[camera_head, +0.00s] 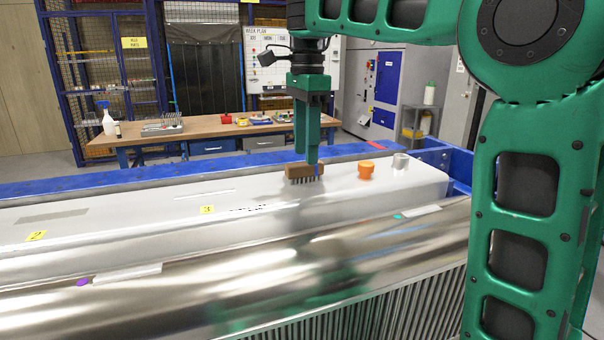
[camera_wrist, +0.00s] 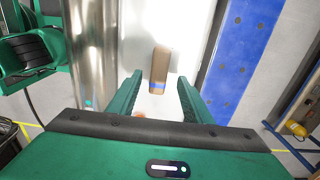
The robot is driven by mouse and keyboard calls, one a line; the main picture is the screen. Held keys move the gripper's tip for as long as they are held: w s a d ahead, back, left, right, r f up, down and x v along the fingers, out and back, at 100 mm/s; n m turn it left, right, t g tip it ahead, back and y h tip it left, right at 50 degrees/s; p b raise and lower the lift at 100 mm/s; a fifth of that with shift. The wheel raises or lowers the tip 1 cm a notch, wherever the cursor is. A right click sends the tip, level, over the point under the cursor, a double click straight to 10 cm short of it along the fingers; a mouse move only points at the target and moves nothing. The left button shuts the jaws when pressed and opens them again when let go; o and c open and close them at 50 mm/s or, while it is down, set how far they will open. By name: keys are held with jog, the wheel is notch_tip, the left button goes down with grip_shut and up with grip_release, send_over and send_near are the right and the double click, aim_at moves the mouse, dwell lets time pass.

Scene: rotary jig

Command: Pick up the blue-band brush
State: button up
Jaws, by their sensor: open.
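The blue-band brush (camera_head: 298,171) has a brown wooden block with dark bristles pointing down. It stands on the pale top surface (camera_head: 140,218) of the long jig. Its blue band shows at its right end in the head view. My gripper (camera_head: 306,158) is open and points down over the brush, and in the head view its fingers overlap the brush's top. In the wrist view the brush (camera_wrist: 160,65) lies lengthwise between and beyond the two open fingers (camera_wrist: 160,88), with the blue band at its near end. I see no contact with the fingers.
A shiny metal roll (camera_head: 240,280) runs along the front. A blue rail (camera_head: 120,185) runs behind. The pale surface left of the brush is mostly clear.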

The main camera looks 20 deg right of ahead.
aim_at(304, 172)
jog(key=shift+f, duration=0.6)
jog(key=shift+d+f, duration=0.1)
jog(key=shift+f, duration=0.95)
jog(key=shift+w+f, duration=0.1)
jog(key=shift+f, duration=0.65)
grip_shut()
